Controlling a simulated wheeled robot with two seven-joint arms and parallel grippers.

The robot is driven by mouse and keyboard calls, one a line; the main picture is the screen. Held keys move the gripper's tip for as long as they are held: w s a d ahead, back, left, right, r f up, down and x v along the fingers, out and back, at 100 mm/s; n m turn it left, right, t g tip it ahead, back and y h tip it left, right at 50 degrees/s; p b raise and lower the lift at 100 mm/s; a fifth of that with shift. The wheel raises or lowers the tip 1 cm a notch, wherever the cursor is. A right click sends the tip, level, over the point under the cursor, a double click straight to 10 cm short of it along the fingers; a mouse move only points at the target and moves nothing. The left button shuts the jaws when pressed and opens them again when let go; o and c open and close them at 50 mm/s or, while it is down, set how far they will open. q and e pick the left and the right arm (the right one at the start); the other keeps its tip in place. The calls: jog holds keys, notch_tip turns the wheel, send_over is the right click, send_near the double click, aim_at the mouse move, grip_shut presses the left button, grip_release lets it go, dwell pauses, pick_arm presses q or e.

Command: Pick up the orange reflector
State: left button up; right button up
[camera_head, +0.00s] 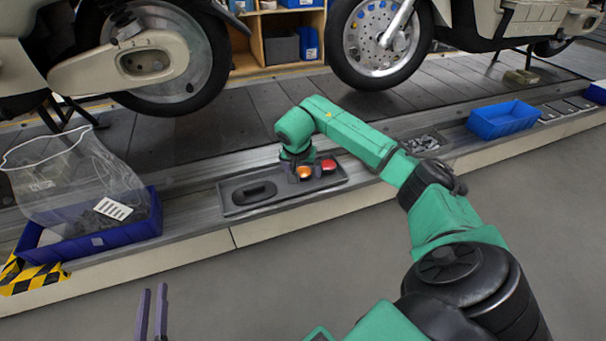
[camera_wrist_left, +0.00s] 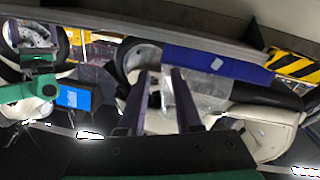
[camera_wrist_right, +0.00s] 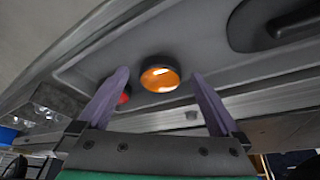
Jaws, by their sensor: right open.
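The orange reflector (camera_head: 306,172) sits in a dark grey tray (camera_head: 240,209) on the conveyor edge. A red reflector (camera_head: 328,165) lies just to its right. In the right wrist view the orange reflector (camera_wrist_right: 160,74) is a round orange lens in a dark rim, between and beyond my open fingers, with no contact visible. My right gripper (camera_wrist_right: 158,95) is open and empty above the tray; it also shows in the head view (camera_head: 304,165), partly hidden by its wrist. My left gripper (camera_head: 151,315) is open and empty, low over the floor; its parted fingers show in the left wrist view (camera_wrist_left: 158,74).
A dark oval part (camera_head: 254,192) lies in the tray's left half. A blue bin (camera_head: 90,243) with a clear bag (camera_head: 75,180) stands left, an empty blue bin (camera_head: 502,120) right. Motorcycles stand behind on the slats. The floor in front is clear.

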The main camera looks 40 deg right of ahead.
aim_at(303, 173)
jog(key=c, duration=1.4)
